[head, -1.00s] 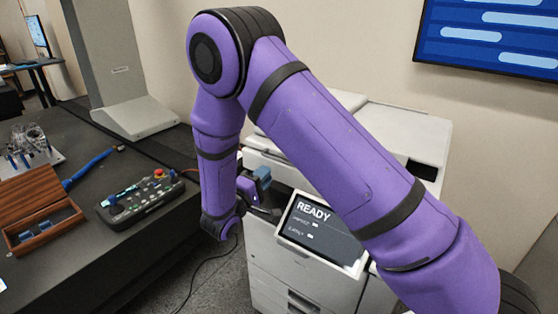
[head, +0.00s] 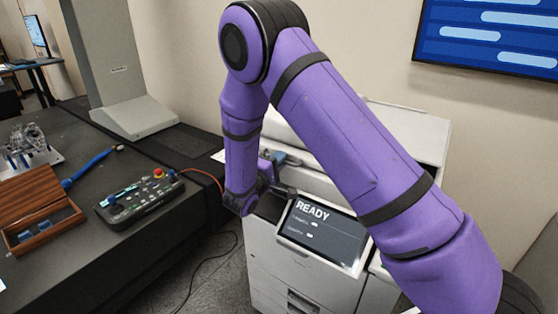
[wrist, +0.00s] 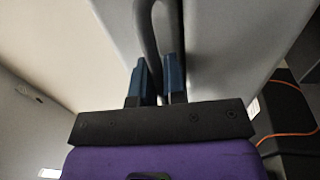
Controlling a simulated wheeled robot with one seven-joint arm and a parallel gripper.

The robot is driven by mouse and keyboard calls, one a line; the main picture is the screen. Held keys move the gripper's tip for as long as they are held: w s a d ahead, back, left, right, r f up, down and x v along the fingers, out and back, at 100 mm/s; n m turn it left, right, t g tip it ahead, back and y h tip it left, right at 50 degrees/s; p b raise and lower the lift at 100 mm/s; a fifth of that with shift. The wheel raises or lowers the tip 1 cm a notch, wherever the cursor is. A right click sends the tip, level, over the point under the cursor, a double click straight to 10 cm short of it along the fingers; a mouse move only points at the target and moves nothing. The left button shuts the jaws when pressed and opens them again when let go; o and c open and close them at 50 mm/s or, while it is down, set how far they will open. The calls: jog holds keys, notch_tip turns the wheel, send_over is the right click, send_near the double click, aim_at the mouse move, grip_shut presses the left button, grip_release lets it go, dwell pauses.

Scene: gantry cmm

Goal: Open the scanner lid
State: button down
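The scanner is the white machine in the head view, and part of its light lid (head: 288,137) shows behind my arm. A grey bar handle (wrist: 145,18) on a grey panel shows at the top of the wrist view. My gripper's two blue fingers (wrist: 157,72) stand close on either side of this bar, with almost no gap visible, and look shut on it. In the head view my gripper (head: 283,157) is at the lid's front left, partly hidden by my wrist. My arm hides much of the lid, so its exact angle cannot be told.
A READY screen (head: 323,232) sits on the scanner's front, close to my wrist. The dark table (head: 75,265) at left holds a control box (head: 140,198) and an open wooden box (head: 38,210). An orange cable (wrist: 288,136) runs near the scanner.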

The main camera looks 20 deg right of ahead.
jog(key=w+d+r+g+y, duration=0.1)
jog(key=w+d+r+y, duration=0.2)
jog(key=r, duration=0.9)
jog(key=w+d+r+g+y, duration=0.15)
jog(key=d+r, duration=0.25)
jog(key=r, duration=0.9)
jog(key=w+d+r+g+y, duration=0.2)
jog(key=w+d+r, duration=0.2)
jog(key=r, duration=0.8)
jog(key=w+d+r, duration=0.6)
jog(key=d+r, duration=0.3)
jog(key=r, duration=0.2)
jog(key=shift+h, duration=0.25)
jog(key=c, duration=1.5)
grip_release()
jog(key=shift+w, duration=0.1)
